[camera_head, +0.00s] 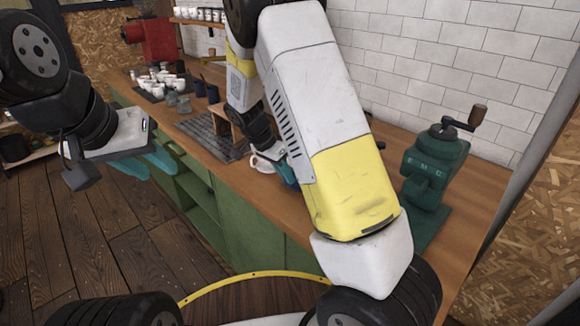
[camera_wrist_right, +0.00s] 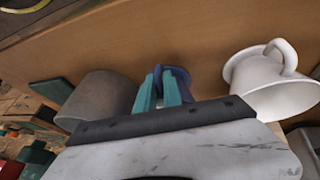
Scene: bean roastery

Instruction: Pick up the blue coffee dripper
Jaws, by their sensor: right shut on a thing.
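The blue coffee dripper (camera_wrist_right: 184,82) is at the fingertips of my right gripper (camera_wrist_right: 158,88) in the right wrist view. The teal fingers are shut on it, and they hide part of it. In the head view my right arm covers most of that spot, and only a bit of the right gripper (camera_head: 287,170) shows over the counter, so I cannot tell the dripper apart there. My left gripper (camera_head: 150,162) is open and empty, above the floor in front of the counter.
A white dripper with a handle (camera_wrist_right: 268,84) stands close to the right of the blue one in the wrist view. A grey cylindrical vessel (camera_wrist_right: 98,98) is close on the left. A green hand grinder (camera_head: 432,170) stands at the counter's right end. White cups (camera_head: 172,86) stand farther back.

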